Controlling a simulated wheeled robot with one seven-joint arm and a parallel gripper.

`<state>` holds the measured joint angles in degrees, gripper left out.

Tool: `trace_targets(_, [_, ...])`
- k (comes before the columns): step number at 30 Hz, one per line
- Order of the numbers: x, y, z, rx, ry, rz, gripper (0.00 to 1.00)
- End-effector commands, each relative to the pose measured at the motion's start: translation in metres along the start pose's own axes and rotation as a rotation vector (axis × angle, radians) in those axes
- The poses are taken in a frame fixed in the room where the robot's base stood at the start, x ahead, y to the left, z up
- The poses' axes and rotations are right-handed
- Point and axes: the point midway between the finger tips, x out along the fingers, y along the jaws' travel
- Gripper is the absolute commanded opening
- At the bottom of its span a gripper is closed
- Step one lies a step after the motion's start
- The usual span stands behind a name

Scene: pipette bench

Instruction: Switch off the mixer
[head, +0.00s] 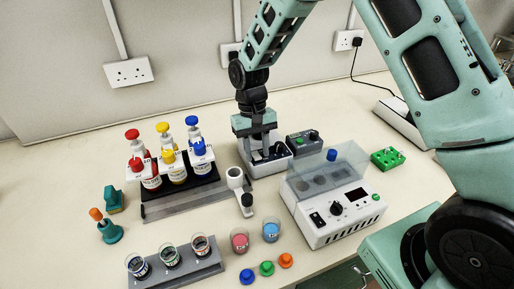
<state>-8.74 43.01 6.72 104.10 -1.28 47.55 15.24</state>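My gripper (261,154) points down at the back middle of the bench, over a small white-and-grey device (265,169). Its fingers overlap the device's dark top, so contact and finger gap are unclear. A dark grey unit (303,143) with a green button stands just right of it. A larger white machine (325,236) stands front right, with a clear tilted lid, a black knob (337,208), a black switch (317,219), a small dark display and a green button (376,197). None carries a readable mixer label, so I cannot tell which is the mixer.
Left are a rack (181,202) of red, yellow and blue-topped bottles and a grey block (177,269) with small vials. Two beakers (239,241) and coloured caps (266,268) lie in front. A green block (387,159) sits right. Bare bench shows at far left.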

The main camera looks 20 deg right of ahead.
Motion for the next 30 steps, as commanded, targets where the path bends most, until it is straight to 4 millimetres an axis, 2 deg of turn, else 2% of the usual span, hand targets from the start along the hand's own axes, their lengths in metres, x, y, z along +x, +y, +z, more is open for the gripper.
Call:
trace_targets(9, [-0.001,0.000,0.000,0.000,0.001,0.000,0.42])
trace_targets(14, [-0.014,0.000,-0.001,0.000,0.004,-0.001,0.42])
trace_targets(17, [-0.032,0.000,-0.001,0.000,0.008,-0.002,0.42])
trace_targets(30, [-0.133,0.000,-0.002,0.000,0.006,-0.001,0.42])
